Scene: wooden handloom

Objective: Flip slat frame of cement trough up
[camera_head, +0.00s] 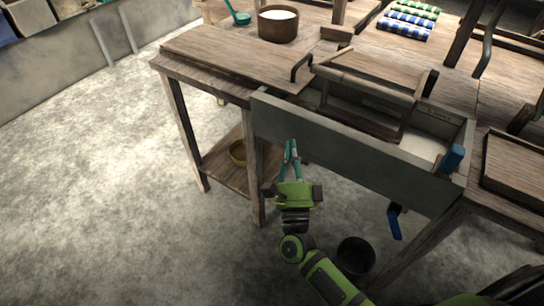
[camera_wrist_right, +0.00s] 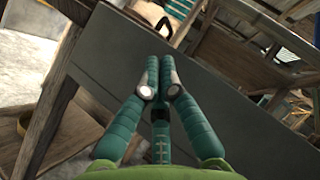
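The cement trough (camera_head: 340,150) is a long grey box set in the wooden loom table, with pale white contents showing inside. The wooden slat frame (camera_head: 365,86) sits tilted over the trough; its lower bar is near the contents. My right gripper (camera_head: 291,147) is outside the trough's front wall, near its left half and below the frame. Its teal fingers are together with nothing seen between them. In the right wrist view the fingertips (camera_wrist_right: 160,62) meet in front of the grey trough wall (camera_wrist_right: 225,105). My left gripper is not in view.
A wooden pot (camera_head: 278,25) with white contents stands on the tabletop behind. A dark curved handle (camera_head: 300,68) is left of the frame. A blue block (camera_head: 453,158) is on the trough's right end. A black bucket (camera_head: 356,256) stands on the floor. The floor at left is clear.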

